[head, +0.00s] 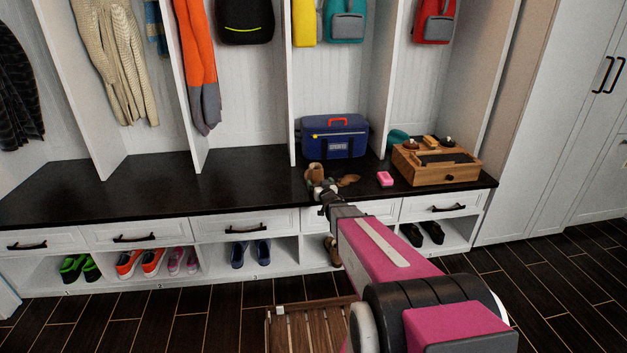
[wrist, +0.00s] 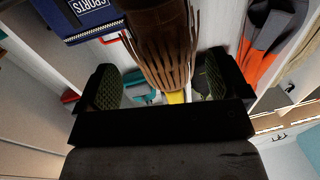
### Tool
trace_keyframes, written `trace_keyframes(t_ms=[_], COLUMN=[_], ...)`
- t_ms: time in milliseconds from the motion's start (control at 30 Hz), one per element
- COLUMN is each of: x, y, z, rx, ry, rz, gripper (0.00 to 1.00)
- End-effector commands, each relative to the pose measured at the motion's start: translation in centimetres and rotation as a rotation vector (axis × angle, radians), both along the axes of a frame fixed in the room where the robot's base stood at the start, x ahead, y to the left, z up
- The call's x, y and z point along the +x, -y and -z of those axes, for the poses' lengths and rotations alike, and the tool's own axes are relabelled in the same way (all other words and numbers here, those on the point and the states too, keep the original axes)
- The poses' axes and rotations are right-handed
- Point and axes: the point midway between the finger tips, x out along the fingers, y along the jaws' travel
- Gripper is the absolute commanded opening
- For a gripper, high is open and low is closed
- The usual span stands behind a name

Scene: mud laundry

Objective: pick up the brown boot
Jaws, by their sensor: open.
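The brown boot (head: 315,172) stands on the dark bench top, in front of the blue sports bag. A second brown piece (head: 348,181) lies just right of it; I cannot tell whether it is part of the same footwear. My gripper (head: 324,188) is at the bench's front edge, close in front of the boot and partly covering its lower part. In the wrist view the boot (wrist: 160,42) fills the top middle, in line with the gap between the two spread fingers of my gripper (wrist: 160,88). The jaws are open; contact with the boot cannot be told.
The blue sports bag (head: 335,136) stands behind the boot. A pink block (head: 385,179) and a wooden box with brushes (head: 437,166) sit to the right. The bench top (head: 240,182) on the left is clear. Shoes fill the cubbies below. A slatted wooden piece (head: 310,325) is on the floor.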

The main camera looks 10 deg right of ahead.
Motion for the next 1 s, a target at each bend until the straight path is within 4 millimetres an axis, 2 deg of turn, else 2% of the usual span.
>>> trace_keyframes(t_ms=[367,633,800,833,1000], x=[4.6,4.8,4.8,4.8,4.8], y=[-0.8,-0.9,-0.9,-0.9,-0.9], z=[0.7,0.6,0.6,0.6,0.6], rx=[0.001,0.000,0.000,0.000,0.000], ry=[0.000,-0.001,-0.001,-0.001,0.000], rz=[0.001,0.001,0.001,0.001,0.001], gripper=[0.93,0.93,0.38,0.32,0.32])
